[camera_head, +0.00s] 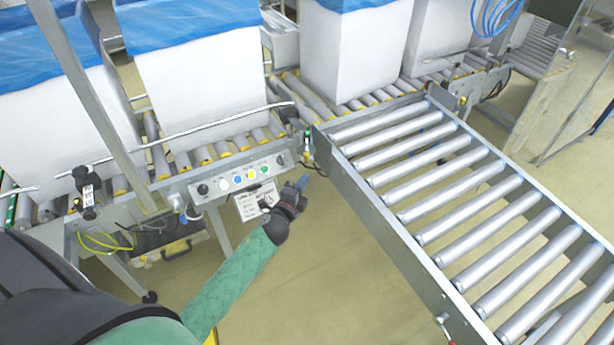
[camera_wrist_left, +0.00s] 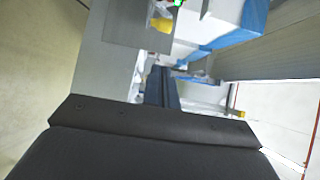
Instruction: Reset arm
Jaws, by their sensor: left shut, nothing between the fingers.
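My left gripper (camera_head: 301,184) is at the end of my green-sleeved left arm, in the middle of the head view. It is shut and empty, in front of and below the button panel (camera_head: 243,178) on the conveyor's side. In the left wrist view the shut fingers (camera_wrist_left: 161,88) point away from the camera with nothing between them. My right gripper is in neither view.
Tall white boxes with blue liners (camera_head: 195,70) stand on the back conveyor. A roller conveyor (camera_head: 470,200) with grey side rails runs to the lower right. Open floor (camera_head: 330,280) lies between my left arm and that conveyor.

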